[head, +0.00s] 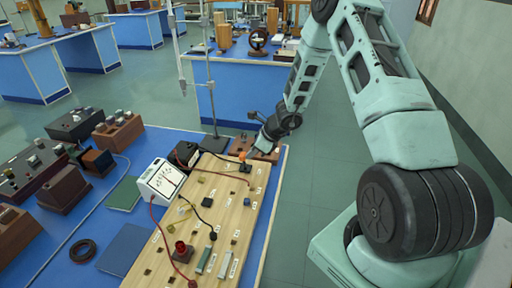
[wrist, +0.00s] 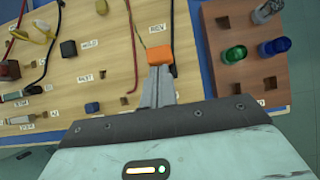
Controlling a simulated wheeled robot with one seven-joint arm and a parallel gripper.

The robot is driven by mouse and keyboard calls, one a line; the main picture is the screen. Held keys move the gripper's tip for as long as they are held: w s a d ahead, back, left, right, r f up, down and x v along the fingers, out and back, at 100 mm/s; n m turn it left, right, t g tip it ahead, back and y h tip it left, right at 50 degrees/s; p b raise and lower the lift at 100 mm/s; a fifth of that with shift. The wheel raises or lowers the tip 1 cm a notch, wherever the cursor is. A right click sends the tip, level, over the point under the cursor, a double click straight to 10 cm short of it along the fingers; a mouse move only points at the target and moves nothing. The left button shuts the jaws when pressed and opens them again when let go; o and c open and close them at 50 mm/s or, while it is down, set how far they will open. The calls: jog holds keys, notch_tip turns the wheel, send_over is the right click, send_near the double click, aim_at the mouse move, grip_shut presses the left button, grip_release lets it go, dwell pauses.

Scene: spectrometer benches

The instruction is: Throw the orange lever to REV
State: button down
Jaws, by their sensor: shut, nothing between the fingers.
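The orange lever (wrist: 159,54) shows as an orange block in the wrist view, just beyond my fingertips, below a white label reading REV. It is a small orange spot in the head view (head: 242,155), near the far end of the wooden board (head: 262,185). My gripper (wrist: 160,72) is shut and empty, its tips right at the near edge of the orange block. I cannot tell whether they touch it. In the head view my gripper (head: 258,146) reaches in from the right over the board's far end. The lever's base is hidden.
A brown block (wrist: 240,50) with green and blue knobs stands to the right of the lever in the wrist view. A white meter (head: 160,182), wires and small parts lie on and around the board. A metal stand (head: 212,80) rises behind.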

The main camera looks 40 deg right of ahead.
jog(key=shift+w+a+r+g+h+p, duration=0.4)
jog(key=shift+r+g+p, duration=0.1)
jog(key=shift+p, duration=0.6)
jog(key=shift+f, duration=0.4)
jog(key=shift+d+b, duration=0.1)
jog(key=shift+b, duration=0.2)
jog(key=shift+r+p, duration=0.65)
jog(key=shift+r, duration=0.2)
